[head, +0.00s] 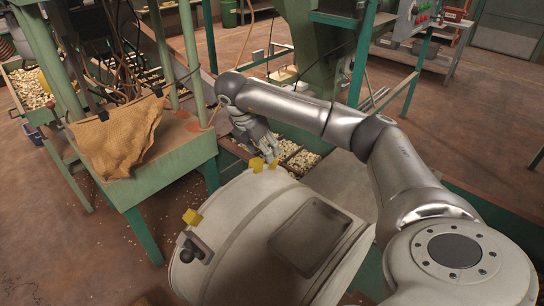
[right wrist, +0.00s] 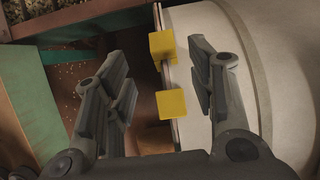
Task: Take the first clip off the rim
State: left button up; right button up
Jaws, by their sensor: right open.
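Yellow block-shaped clips sit on the curved rim of a large whitish round body (head: 250,215). One clip (head: 192,217) is at its left edge; two more (head: 257,163) are at its far edge, beside my right gripper (head: 264,148). In the right wrist view, an upper clip (right wrist: 162,45) and a lower clip (right wrist: 171,104) straddle the thin rim. My right gripper (right wrist: 162,75) is open there, fingers on either side of the clips, with a gap to the left finger; contact on the right cannot be told. My left gripper is out of view.
A brown burlap sack (head: 115,138) hangs on a green stand (head: 185,160) at left, with dark clips at its top edge. Trays of nuts (head: 300,160) lie behind my right gripper. A green frame stands close on the left in the wrist view (right wrist: 35,110).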

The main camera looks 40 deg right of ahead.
jog(key=x, duration=0.5)
jog(key=shift+s+d+r, duration=0.1)
jog(key=shift+s+d, duration=0.1)
jog(key=shift+s, duration=0.05)
jog(key=shift+d+f, duration=0.15)
jog(key=shift+f, duration=0.15)
pick_arm(q)
jog(key=shift+w+r, duration=0.35)
jog(key=shift+r, duration=0.5)
pick_arm(e)
jog(key=c, duration=0.9)
